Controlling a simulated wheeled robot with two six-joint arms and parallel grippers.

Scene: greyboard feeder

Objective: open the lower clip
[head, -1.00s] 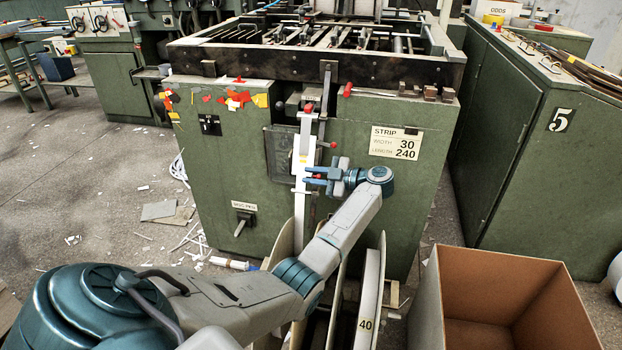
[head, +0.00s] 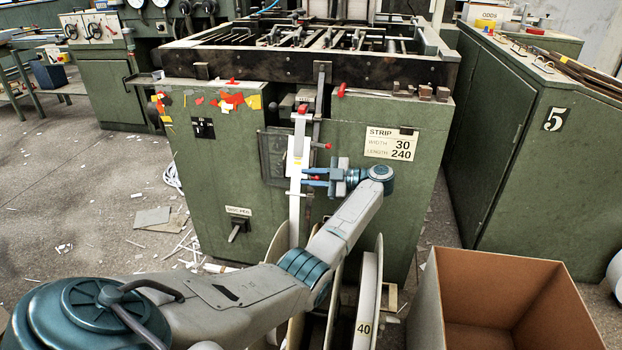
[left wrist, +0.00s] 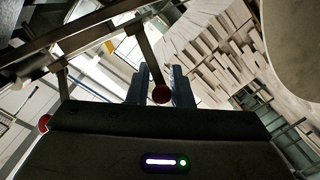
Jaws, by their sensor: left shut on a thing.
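My left gripper (head: 312,177) is at the front of the green machine, beside the white strip (head: 295,200) that hangs down its guide. In the left wrist view its two fingers (left wrist: 160,92) are shut on a red ball knob (left wrist: 161,95) at the end of a dark lever. I take this for the lower clip's knob; the fingers mostly hide that clip in the head view. The upper clip's red knob (head: 327,146) sticks out to the right, just above the gripper. A second red knob (left wrist: 43,123) shows at the left of the wrist view. My right gripper is out of view.
The green machine (head: 345,215) carries a strip-size label (head: 391,143). Curved pale reel sides, one marked 40 (head: 366,300), stand below my left arm. An open cardboard box (head: 425,300) stands at the lower right. A green cabinet (head: 490,130) marked 5 is behind it.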

